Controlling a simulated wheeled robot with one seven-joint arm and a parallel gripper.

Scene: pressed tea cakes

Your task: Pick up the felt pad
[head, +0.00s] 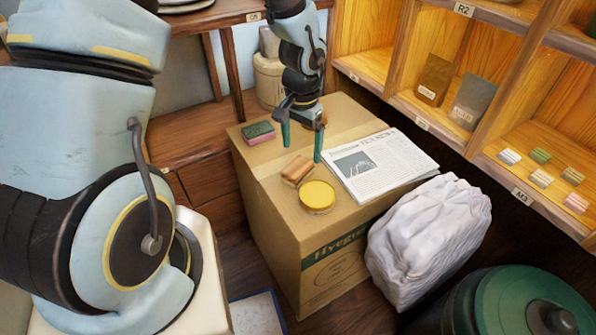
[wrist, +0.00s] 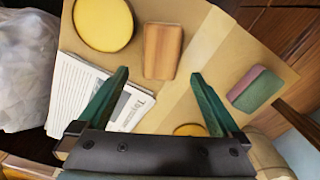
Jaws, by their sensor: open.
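My gripper (head: 302,151) is open and empty, pointing down above the cardboard box; its two green fingers also show in the wrist view (wrist: 160,74). I cannot tell for sure which item is the felt pad. A green and pink block (head: 258,132) lies at the box's left, and right of the fingers in the wrist view (wrist: 255,89). A tan-brown block (head: 297,170) lies in front of the fingers, also in the wrist view (wrist: 162,51). A round yellow piece (head: 317,196) lies near the front edge. A small orange-yellow thing (wrist: 188,130) is mostly hidden by my gripper.
A folded newspaper (head: 385,163) lies on the cardboard box (head: 272,222), right of the fingers. A white plastic bag (head: 425,240) stands beside the box. Wooden shelves (head: 480,130) with packets and small blocks rise at right. A green-lidded bin (head: 520,305) is at lower right.

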